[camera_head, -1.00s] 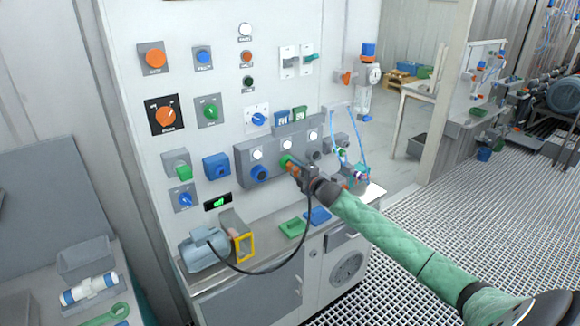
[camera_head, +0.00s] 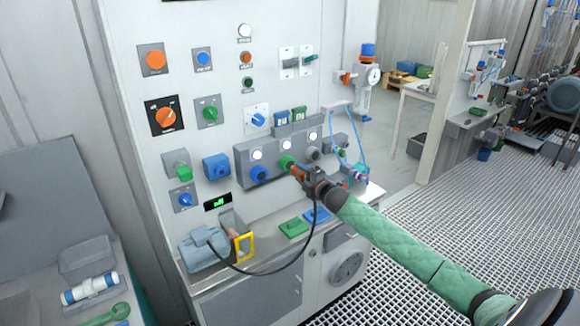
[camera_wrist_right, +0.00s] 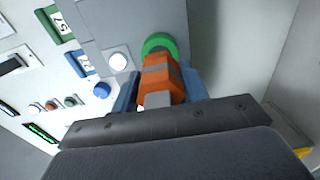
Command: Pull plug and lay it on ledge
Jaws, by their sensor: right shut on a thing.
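My right gripper (camera_head: 304,173) is shut on the orange plug (camera_head: 297,169) in front of the panel. In the right wrist view the orange plug (camera_wrist_right: 162,80) sits between the blue fingers, with the green socket ring (camera_wrist_right: 158,45) just beyond its tip. The green socket (camera_head: 287,162) shows left of the plug in the head view. I cannot tell whether the tip is still inside it. A black cable (camera_head: 313,225) hangs from the plug and loops to the grey motor (camera_head: 205,253). The grey ledge (camera_head: 266,241) runs below the panel. My left gripper is not in view.
A green pad (camera_head: 293,228) and a blue pad (camera_head: 316,215) lie on the ledge. A yellow frame (camera_head: 244,247) stands beside the motor. A blue socket (camera_head: 259,175) and a grey socket (camera_head: 313,153) flank the green one. Bare ledge lies between the yellow frame and green pad.

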